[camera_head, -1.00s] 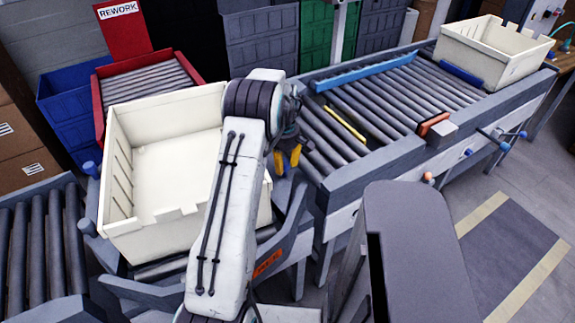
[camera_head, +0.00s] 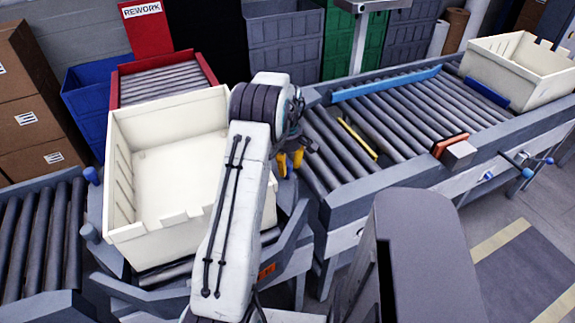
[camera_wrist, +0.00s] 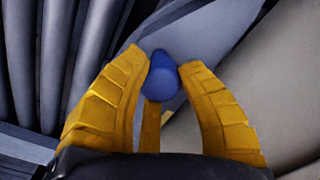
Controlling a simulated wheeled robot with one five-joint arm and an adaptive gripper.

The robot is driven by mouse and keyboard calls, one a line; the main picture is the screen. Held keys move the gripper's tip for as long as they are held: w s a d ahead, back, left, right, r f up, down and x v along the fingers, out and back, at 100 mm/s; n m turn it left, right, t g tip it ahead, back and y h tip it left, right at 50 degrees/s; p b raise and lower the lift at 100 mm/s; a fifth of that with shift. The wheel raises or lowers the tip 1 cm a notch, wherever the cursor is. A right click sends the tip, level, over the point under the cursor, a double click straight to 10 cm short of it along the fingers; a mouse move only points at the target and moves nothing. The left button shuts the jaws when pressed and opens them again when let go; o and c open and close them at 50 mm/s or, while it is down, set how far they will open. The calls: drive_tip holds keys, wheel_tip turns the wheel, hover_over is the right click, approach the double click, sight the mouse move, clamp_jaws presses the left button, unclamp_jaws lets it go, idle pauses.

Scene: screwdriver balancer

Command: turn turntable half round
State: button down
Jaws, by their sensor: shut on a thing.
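A large cream bin (camera_head: 180,185) stands on the turntable (camera_head: 130,293), a grey frame with rollers left of my arm. My gripper (camera_head: 291,160) has yellow fingers and hangs just right of the bin, partly behind my arm. In the wrist view, my gripper (camera_wrist: 163,64) is shut on a blue knob (camera_wrist: 163,82), with a finger on each side. That knob is hidden in the head view.
A roller conveyor (camera_head: 345,180) runs to the far right and carries another cream bin (camera_head: 522,80). A red-framed rework lane (camera_head: 120,70) lies behind the turntable. Another roller lane (camera_head: 40,240) is at the left. A blue crate (camera_head: 88,110) stands behind it.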

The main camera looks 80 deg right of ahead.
drive_tip(key=c, duration=1.3)
unclamp_jaws()
drive_tip(key=shift+w+a+f, duration=0.15)
drive_tip(key=shift+w, duration=0.05)
drive_tip(key=o, duration=0.3)
drive_tip(key=shift+w, duration=0.15)
drive_tip(key=shift+o, duration=1)
drive_tip(key=shift+s+r, duration=0.2)
drive_tip(key=shift+r, duration=0.3)
wheel_tip(320, 180, up, 11)
drive_tip(key=shift+w+r, duration=0.15)
